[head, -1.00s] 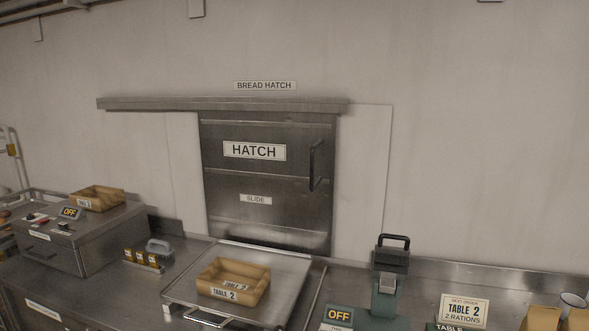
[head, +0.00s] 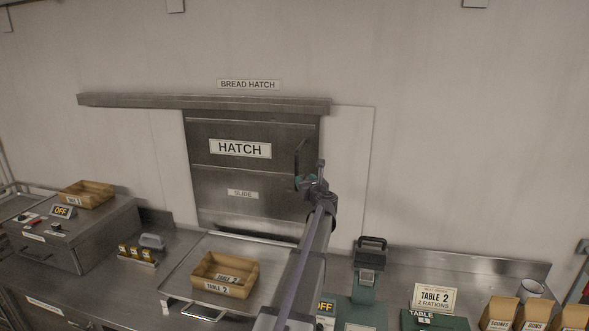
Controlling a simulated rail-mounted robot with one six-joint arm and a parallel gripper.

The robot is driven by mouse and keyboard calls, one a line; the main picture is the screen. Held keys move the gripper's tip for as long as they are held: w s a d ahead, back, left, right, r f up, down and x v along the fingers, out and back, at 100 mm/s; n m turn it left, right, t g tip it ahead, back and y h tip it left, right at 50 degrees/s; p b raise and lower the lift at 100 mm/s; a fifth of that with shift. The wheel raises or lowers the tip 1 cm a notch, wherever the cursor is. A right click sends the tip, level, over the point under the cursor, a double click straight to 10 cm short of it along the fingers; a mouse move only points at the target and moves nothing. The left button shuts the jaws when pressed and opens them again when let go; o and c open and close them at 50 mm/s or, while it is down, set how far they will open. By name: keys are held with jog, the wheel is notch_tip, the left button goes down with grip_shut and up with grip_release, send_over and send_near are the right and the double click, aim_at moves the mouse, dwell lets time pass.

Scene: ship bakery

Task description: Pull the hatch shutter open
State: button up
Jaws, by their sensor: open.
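The hatch shutter (head: 225,175) is a dark metal panel labelled HATCH and SLIDE, set in the white wall below a long rail (head: 200,102). It covers the opening. Its black vertical bar handle (head: 299,158) is on the right side of the panel. My gripper (head: 308,180) is open at the lower part of the handle, overlapping it in the picture. I cannot tell whether the fingers are around the handle or just in front of it. My arm reaches up from the bottom and hides the shutter's lower right corner.
Below the hatch, a metal tray (head: 180,277) holds a tan TABLE 2 box (head: 238,263). A metal unit with an OFF sign (head: 62,212) stands left. A green device with a black handle (head: 370,270) stands right of my arm. Several tan boxes stand at far right.

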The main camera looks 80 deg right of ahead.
aim_at(298, 173)
jog(key=x, duration=1)
jog(key=shift+w+d, duration=0.2)
jog(key=shift+d, duration=0.1)
jog(key=shift+a+r, duration=0.1)
grip_shut()
